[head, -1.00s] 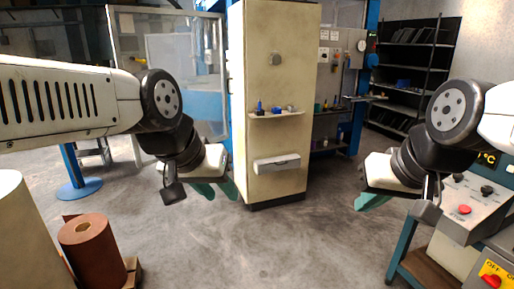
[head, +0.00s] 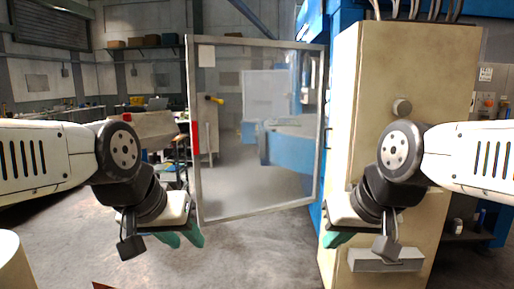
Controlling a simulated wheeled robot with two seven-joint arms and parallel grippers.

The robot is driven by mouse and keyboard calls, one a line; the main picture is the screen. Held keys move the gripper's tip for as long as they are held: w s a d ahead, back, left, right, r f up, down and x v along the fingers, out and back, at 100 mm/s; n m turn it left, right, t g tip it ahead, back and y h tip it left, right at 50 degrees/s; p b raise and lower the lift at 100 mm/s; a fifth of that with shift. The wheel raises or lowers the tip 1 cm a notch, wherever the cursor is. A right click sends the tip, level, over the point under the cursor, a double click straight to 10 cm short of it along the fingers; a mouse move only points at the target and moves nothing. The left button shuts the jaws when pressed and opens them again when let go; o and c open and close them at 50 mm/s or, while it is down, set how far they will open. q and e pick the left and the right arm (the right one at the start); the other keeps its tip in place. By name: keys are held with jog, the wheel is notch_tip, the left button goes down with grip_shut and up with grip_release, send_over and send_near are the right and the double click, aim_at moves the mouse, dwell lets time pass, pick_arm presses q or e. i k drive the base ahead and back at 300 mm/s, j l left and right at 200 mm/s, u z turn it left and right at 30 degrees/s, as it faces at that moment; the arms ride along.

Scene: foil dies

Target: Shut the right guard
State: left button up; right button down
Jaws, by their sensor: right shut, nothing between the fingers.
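The guard (head: 258,211) is a clear panel in a grey metal frame, in the middle of the head view. It stands swung out from the blue machine (head: 312,40), its right edge close to the machine and its left edge free. A red strip (head: 195,138) marks the free edge. My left gripper (head: 182,238), with teal fingers, is low and just left of the panel's lower left corner, open and empty. My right gripper (head: 340,238) is shut and empty, right of the panel and in front of the beige cabinet. Neither visibly touches the guard.
The tall beige cabinet (head: 440,90) with a grey tray (head: 385,262) blocks the right side. A pale cylinder (head: 10,265) stands at the lower left. Benches and shelves are far back at left. The grey floor (head: 255,260) before the guard is clear.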

aim_at(203, 114)
jog(key=i+j+z, duration=0.1)
jog(key=i, duration=0.45)
jog(key=i+u, duration=0.2)
jog(key=i, duration=0.25)
jog(key=i+u, duration=0.2)
jog(key=i, duration=0.3)
jog(key=i+l+u, duration=0.2)
jog(key=i, duration=0.25)
jog(key=i+l+u, duration=0.15)
jog(key=i, duration=0.3)
